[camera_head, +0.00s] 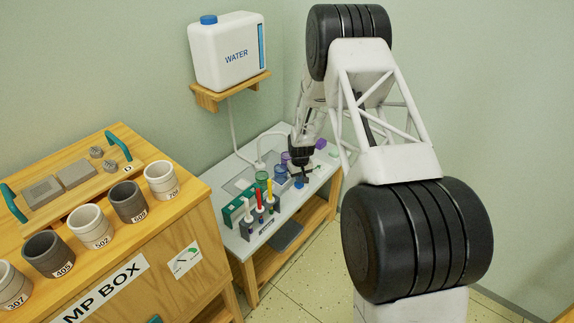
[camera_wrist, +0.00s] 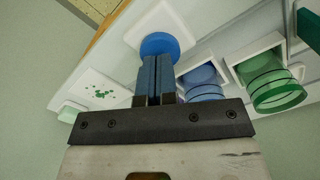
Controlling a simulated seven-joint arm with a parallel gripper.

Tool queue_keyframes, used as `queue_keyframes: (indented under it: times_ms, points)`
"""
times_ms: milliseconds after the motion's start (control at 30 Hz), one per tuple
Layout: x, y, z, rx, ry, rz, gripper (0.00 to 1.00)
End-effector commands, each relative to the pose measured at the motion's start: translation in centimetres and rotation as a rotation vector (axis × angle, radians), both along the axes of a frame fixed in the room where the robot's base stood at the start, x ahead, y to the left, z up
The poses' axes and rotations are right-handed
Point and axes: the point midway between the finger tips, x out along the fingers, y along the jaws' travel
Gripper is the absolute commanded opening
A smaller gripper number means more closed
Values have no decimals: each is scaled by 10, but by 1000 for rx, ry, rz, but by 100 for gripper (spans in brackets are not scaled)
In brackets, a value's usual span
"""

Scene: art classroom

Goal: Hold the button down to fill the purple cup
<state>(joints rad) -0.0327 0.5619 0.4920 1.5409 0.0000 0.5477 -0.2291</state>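A blue round button (camera_wrist: 159,44) sits on a white base. In the head view the blue button (camera_head: 299,184) is at the front of the white-topped table. My gripper (camera_wrist: 158,62) is shut and empty, its fingertips overlapping the button's near edge; I cannot tell whether they touch or press it. In the head view my gripper (camera_head: 300,168) points down just above the button. A purple cup (camera_head: 285,157) shows partly behind my gripper. The fill level is not visible.
A green cup (camera_wrist: 276,91) stands in another holder. A rack of coloured markers (camera_head: 258,205) is left of the button. A white water tank (camera_head: 228,52) sits on a wall shelf with a tube running down. A wooden cabinet with several pots (camera_head: 127,201) stands at left.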

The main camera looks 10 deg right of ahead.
Motion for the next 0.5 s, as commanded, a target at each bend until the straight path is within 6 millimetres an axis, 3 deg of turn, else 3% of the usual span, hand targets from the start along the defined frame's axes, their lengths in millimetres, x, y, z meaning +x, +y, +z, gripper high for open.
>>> queue_keyframes:
  times_ms: [500]
  points:
    - [0, 0, -11, 0, -1, 0, 0]
